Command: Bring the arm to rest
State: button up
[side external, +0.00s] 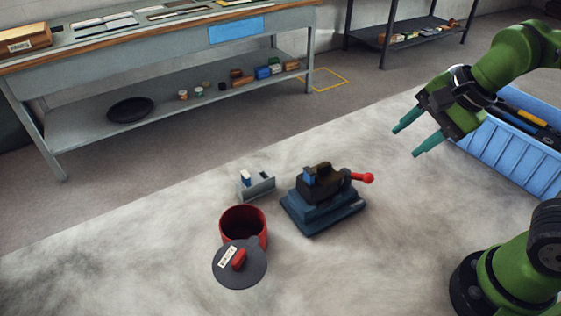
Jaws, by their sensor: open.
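My green arm reaches in from the right edge in the side external view. My gripper (411,142) has two teal fingers, spread apart with nothing between them. It hangs above the work surface (400,250), up and to the right of a blue vise-like device (322,212) and left of a blue crate (500,150). The gripper touches nothing that I can see.
The device has a dark top and a red-knobbed lever (368,178). A red pot (243,222) stands to its left, with a dark labelled lid (238,268) leaning or lying at its front. A small grey holder (257,186) stands behind. A workbench (180,35) is at the back.

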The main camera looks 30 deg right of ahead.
jog(key=n, duration=0.4)
jog(key=s+d+r+n+t, duration=0.1)
jog(key=n, duration=0.3)
jog(key=s+r+n+t, duration=0.1)
jog(key=n, duration=0.2)
jog(key=shift+s+d+n, duration=0.1)
jog(key=shift+d+n, duration=0.05)
jog(key=shift+n, duration=0.25)
jog(key=shift+c, duration=0.3)
